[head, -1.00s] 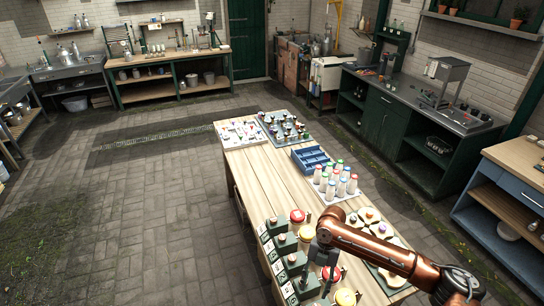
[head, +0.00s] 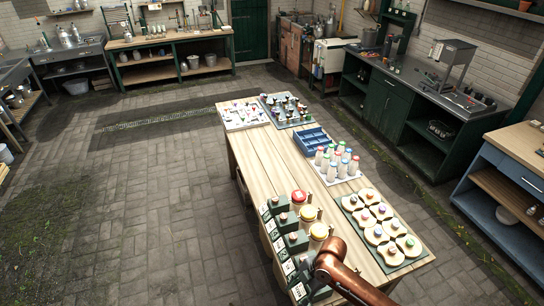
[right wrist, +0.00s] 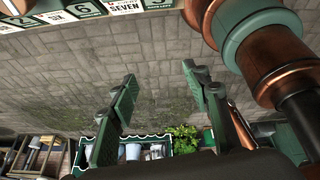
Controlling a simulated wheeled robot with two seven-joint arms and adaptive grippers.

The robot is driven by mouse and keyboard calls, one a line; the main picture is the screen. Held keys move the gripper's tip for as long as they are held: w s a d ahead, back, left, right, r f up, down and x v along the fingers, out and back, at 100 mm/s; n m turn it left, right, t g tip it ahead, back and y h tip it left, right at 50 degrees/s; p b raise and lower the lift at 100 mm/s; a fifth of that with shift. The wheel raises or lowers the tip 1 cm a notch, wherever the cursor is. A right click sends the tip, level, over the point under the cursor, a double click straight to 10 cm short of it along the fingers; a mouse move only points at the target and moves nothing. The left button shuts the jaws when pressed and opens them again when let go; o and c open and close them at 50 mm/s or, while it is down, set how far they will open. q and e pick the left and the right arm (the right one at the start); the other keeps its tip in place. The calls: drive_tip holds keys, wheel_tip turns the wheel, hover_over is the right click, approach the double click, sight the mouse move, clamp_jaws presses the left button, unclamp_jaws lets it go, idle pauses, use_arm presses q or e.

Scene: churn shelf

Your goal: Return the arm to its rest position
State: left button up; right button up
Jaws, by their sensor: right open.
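My right arm, copper-coloured, comes into the head view at the bottom (head: 340,268), over the near end of the wooden table (head: 265,165). In the right wrist view my right gripper (right wrist: 160,84) is open, its two dark green fingers apart with only paved floor between them. I cannot make out its fingertips in the head view. My left gripper is in neither current view.
Green numbered stands (head: 281,225) and jars with red and yellow lids (head: 307,213) line the table's near left edge, close to my arm. Left floor is clear.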

drive_tip(key=s+d+f+m+t+h, duration=0.1)
drive_tip(key=s+d+m+t+h, duration=0.1)
drive_tip(key=s+d+m, duration=0.55)
drive_tip(key=s+d+f+m+t+h, duration=0.1)
drive_tip(key=s+d+m, duration=0.3)
drive_tip(key=d+m, duration=0.5)
drive_tip(key=s+d+m+t+h, duration=0.2)
drive_tip(key=s+d+m, duration=0.45)
drive_tip(key=d, duration=0.35)
wheel_tip(320, 180, down, 38)
drive_tip(key=s+g+b, duration=0.1)
drive_tip(key=s+b, duration=0.1)
drive_tip(key=b, duration=0.6)
drive_tip(key=s+f+b, duration=0.3)
drive_tip(key=s+f, duration=0.6)
drive_tip(key=f, duration=0.3)
drive_tip(key=s+a+f+g+b, duration=0.1)
drive_tip(key=s+f+b, duration=0.2)
drive_tip(key=s+f, duration=0.7)
wheel_tip(320, 180, down, 2)
drive_tip(key=shift+s+f+g, duration=0.15)
drive_tip(key=shift+g, duration=0.15)
